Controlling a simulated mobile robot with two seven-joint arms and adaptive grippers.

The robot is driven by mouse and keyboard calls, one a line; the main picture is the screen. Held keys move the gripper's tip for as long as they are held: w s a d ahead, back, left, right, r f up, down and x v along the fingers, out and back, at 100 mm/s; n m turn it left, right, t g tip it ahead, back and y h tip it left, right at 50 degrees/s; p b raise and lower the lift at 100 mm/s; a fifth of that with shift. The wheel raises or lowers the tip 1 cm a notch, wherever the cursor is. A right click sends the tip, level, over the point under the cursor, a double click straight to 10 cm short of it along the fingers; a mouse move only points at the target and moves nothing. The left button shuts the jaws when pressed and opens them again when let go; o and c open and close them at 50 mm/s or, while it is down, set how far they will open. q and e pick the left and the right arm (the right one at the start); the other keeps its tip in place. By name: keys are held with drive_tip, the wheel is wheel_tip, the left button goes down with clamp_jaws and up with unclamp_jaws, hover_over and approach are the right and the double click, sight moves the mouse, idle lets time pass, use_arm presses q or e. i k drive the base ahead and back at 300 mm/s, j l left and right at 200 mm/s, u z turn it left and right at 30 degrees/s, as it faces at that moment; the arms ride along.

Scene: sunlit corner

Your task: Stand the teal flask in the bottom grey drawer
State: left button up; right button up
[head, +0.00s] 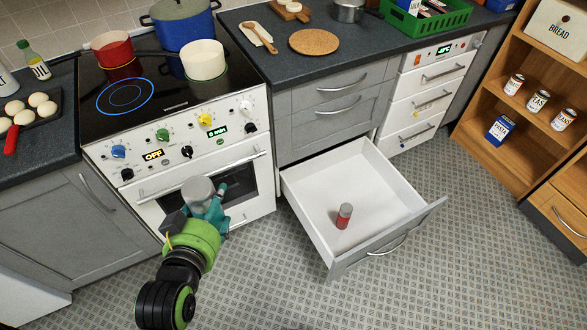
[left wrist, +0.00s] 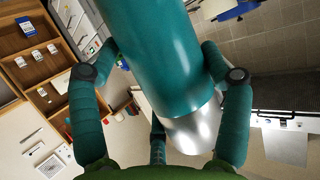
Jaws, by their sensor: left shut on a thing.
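The teal flask (left wrist: 160,50) with a silver end (left wrist: 190,132) is between the fingers of my left gripper (left wrist: 150,62) in the left wrist view. In the head view, my left gripper (head: 210,208) is in front of the oven door. The flask's grey-silver end (head: 198,190) shows there, and the fingers hide much of its teal body. The gripper is shut on the flask, left of the drawer and apart from it. The bottom grey drawer (head: 318,178) is pulled open, with a white inside. My right gripper is not in view.
A red container with a grey top (head: 344,216) stands in the drawer towards its front; the back of the drawer floor is clear. The cooker (head: 190,150) stands left of the drawer, white drawers (head: 425,90) right of it, and a wooden shelf unit (head: 500,125) further right.

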sight(379, 205)
drive_tip(key=i+l+z, duration=0.3)
drive_tip(key=l, duration=0.25)
drive_tip(key=i+l+z, duration=0.25)
drive_tip(key=i+l, duration=0.8)
drive_tip(key=l, duration=0.25)
